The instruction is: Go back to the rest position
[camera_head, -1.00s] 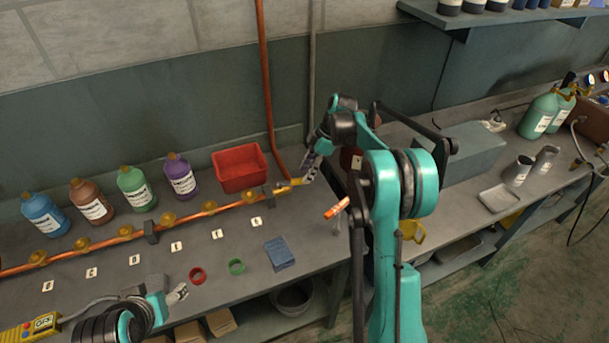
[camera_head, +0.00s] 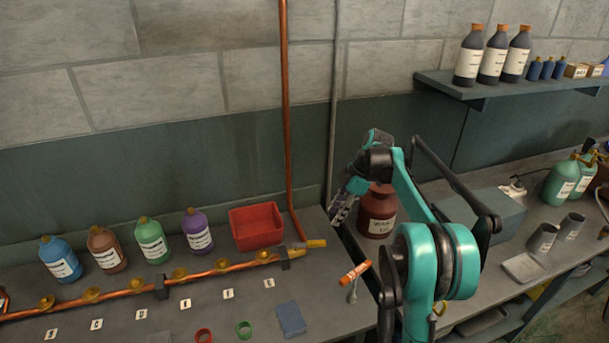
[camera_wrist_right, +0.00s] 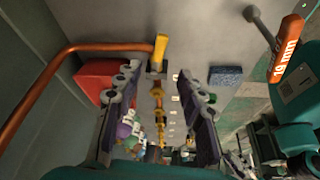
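My right gripper (camera_head: 342,208) hangs above the bench, up and to the right of the yellow end piece (camera_head: 312,244) of the copper pipe (camera_head: 215,268). In the right wrist view, the two fingers of my right gripper (camera_wrist_right: 155,78) stand wide apart with nothing held between them. The yellow end piece (camera_wrist_right: 160,48) shows beyond the fingers, apart from them. My left gripper is not in the head view now, and I cannot make it out in the wrist view.
A red bin (camera_head: 257,227), a dark red jar (camera_head: 377,212) and an orange-handled wrench (camera_head: 355,272) are near my right arm. Several labelled bottles (camera_head: 150,240) stand along the wall. A blue sponge (camera_head: 291,319) lies at the front. A shelf (camera_head: 500,86) juts out at upper right.

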